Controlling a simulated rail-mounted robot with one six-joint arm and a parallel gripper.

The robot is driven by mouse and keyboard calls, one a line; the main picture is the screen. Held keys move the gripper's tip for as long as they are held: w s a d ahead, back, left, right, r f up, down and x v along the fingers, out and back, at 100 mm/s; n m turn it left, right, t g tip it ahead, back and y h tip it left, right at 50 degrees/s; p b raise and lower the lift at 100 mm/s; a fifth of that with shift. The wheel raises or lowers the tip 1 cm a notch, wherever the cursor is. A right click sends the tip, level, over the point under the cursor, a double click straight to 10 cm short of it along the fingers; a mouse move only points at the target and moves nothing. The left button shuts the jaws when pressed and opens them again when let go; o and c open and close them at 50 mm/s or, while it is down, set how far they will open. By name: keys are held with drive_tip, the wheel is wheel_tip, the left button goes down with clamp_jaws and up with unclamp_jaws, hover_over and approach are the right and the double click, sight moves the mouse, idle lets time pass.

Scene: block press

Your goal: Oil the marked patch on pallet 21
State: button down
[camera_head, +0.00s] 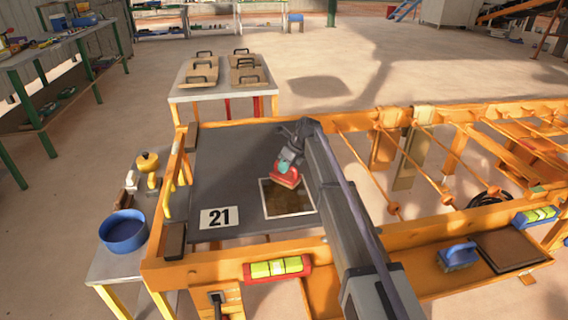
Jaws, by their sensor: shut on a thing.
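The pallet (225,160) is a dark grey board in an orange frame, with a white label reading 21 (219,217) at its near left. The marked patch (290,203) is a white-outlined square near the board's front edge, dark brown inside. My gripper (289,157) is shut on a red pad (284,178) with a teal part on top. The pad is over the far part of the patch and hides some of it. I cannot tell whether it touches the board. A blue bowl (123,240) stands on a side table left of the pallet; its contents are unclear.
A yellow-topped tool (148,163) stands beyond the bowl. A blue brush (458,257) and brown board (510,249) are at the right. A table with handled boards (201,72) stands behind.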

drive_tip(key=shift+s+d, duration=0.6)
drive_tip(key=shift+s, duration=2.15)
drive_tip(key=shift+s+d, duration=0.6)
drive_tip(key=shift+s, duration=2.1)
drive_tip(key=shift+s+d, duration=0.6)
drive_tip(key=shift+s, duration=2.15)
drive_tip(key=shift+w+d, duration=0.15)
drive_tip(key=shift+d, duration=0.5)
drive_tip(key=shift+w+d, duration=0.15)
drive_tip(key=shift+d, duration=0.5)
drive_tip(key=shift+w+a, duration=0.7)
drive_tip(key=shift+w, duration=2.45)
drive_tip(key=shift+w+a, duration=0.75)
drive_tip(key=shift+w, duration=2.4)
drive_tip(key=shift+w+a, duration=0.7)
drive_tip(key=shift+w, duration=2.45)
drive_tip(key=shift+r, duration=0.1)
wheel_tip(320, 180, up, 6)
drive_tip(key=p, duration=0.6)
wheel_tip(320, 180, up, 3)
drive_tip(key=p, duration=0.3)
